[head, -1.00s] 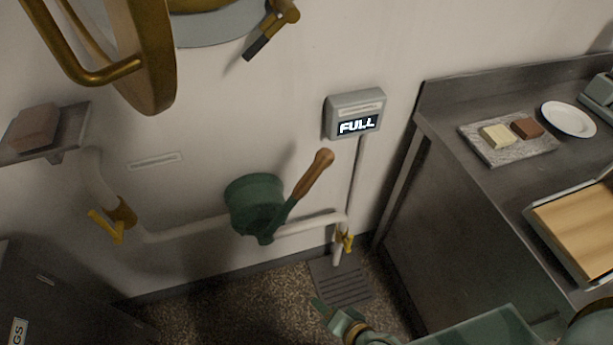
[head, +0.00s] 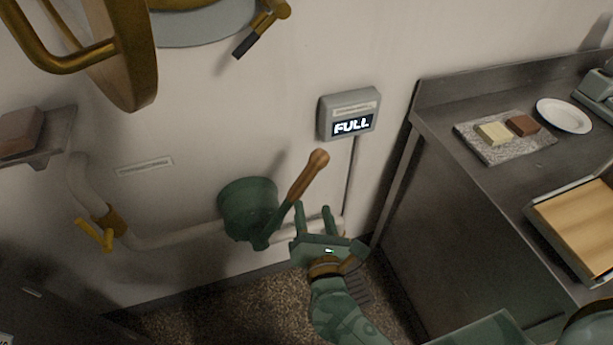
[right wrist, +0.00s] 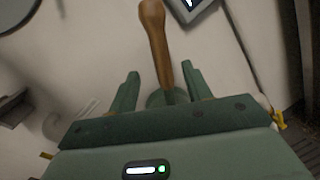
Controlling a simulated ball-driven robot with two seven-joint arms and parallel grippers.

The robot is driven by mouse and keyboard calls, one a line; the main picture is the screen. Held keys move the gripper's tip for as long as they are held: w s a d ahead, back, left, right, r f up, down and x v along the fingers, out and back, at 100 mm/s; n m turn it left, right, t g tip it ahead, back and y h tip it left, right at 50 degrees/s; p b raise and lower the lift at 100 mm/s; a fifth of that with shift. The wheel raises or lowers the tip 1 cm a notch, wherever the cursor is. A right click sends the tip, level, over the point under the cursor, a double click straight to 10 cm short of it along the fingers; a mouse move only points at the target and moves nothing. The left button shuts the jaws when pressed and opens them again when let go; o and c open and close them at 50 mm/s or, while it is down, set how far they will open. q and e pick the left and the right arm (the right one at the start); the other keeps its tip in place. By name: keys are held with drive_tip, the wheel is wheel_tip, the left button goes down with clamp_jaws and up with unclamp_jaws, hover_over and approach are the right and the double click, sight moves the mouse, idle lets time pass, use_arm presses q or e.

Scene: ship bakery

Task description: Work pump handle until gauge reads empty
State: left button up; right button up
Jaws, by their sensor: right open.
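The pump (head: 248,207) is a green round body on the wall pipe. Its handle (head: 308,176) has a wooden grip on a green lever and leans up to the right. The grey gauge (head: 348,113) on the wall above reads FULL. My right gripper (head: 313,209) is open and empty, just right of and below the wooden grip in the head view. In the right wrist view the handle (right wrist: 156,40) rises beyond the jaws, between the two fingers as seen; I cannot tell whether they touch it. My left gripper is not in view.
A steel counter (head: 450,200) stands at the right with a board, a plate (head: 564,116) and a tray. A yellow valve lever (head: 95,235) sits on the pipe at the left. A brass-framed round hatch (head: 120,50) juts out at the upper left.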

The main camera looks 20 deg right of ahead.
sight(307, 183)
drive_tip(key=w, duration=0.3)
drive_tip(key=w+d, duration=0.1)
drive_tip(key=w, duration=0.6)
drive_tip(key=shift+d, duration=0.2)
clamp_jaws()
